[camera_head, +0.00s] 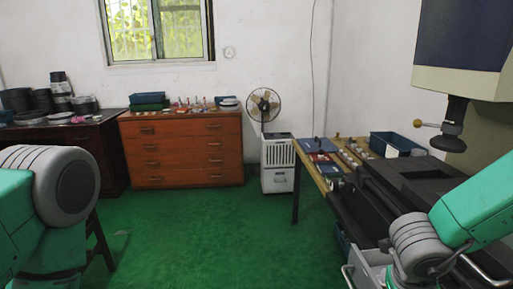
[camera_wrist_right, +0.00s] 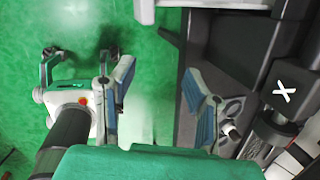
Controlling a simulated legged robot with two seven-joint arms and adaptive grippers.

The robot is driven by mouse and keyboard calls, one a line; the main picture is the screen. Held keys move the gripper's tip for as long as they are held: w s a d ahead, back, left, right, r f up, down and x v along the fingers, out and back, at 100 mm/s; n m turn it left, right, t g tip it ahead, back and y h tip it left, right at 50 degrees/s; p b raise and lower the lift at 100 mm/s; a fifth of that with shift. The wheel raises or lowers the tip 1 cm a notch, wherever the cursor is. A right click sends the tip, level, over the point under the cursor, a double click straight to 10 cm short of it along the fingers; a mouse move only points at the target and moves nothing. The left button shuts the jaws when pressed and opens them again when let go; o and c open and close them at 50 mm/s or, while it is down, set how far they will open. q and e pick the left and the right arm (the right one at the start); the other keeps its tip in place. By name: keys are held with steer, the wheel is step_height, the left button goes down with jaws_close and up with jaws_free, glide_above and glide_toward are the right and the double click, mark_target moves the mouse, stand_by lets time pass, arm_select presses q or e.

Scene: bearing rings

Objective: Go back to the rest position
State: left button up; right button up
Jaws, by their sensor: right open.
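My right gripper (camera_wrist_right: 160,95) shows in the right wrist view, with its two blue-grey fingers wide apart and nothing between them. Green floor and the dark machine edge lie beyond the fingers. A second gripper, which looks like my left gripper (camera_wrist_right: 76,60), shows at the left of that view over the floor. Its two dark-tipped fingers are spread and empty. In the head view only my arm links show, at the lower left and lower right; neither gripper is visible there.
A dark machine bed (camera_head: 405,185) stands close by my right arm. A wooden table (camera_head: 312,172) holds small parts and a blue bin (camera_head: 397,143). An orange drawer cabinet (camera_head: 183,150), a fan (camera_head: 263,104) and a dark desk (camera_head: 110,150) stand at the back. The green floor (camera_head: 220,235) in the middle is clear.

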steer(key=s+f+n+t, duration=0.2)
steer(key=s+f+n, duration=0.4)
steer(key=f+n, duration=0.8)
arm_select(q)
steer(key=shift+s+a, duration=0.15)
steer(key=shift+a, duration=0.2)
arm_select(e)
steer(key=s+f+n+g+y, duration=0.1)
steer(key=s+f+n, duration=0.1)
steer(key=s+n, duration=0.5)
steer(key=s+a+f+n+g+y, duration=0.1)
steer(key=s+n, duration=0.7)
steer(key=n, duration=0.9)
steer(key=shift+s+a+f+g, duration=0.2)
steer(key=shift+a+f+g, duration=0.05)
steer(key=shift+f+g, duration=0.3)
arm_select(q)
steer(key=shift+a, duration=0.1)
arm_select(e)
steer(key=shift+a, duration=0.1)
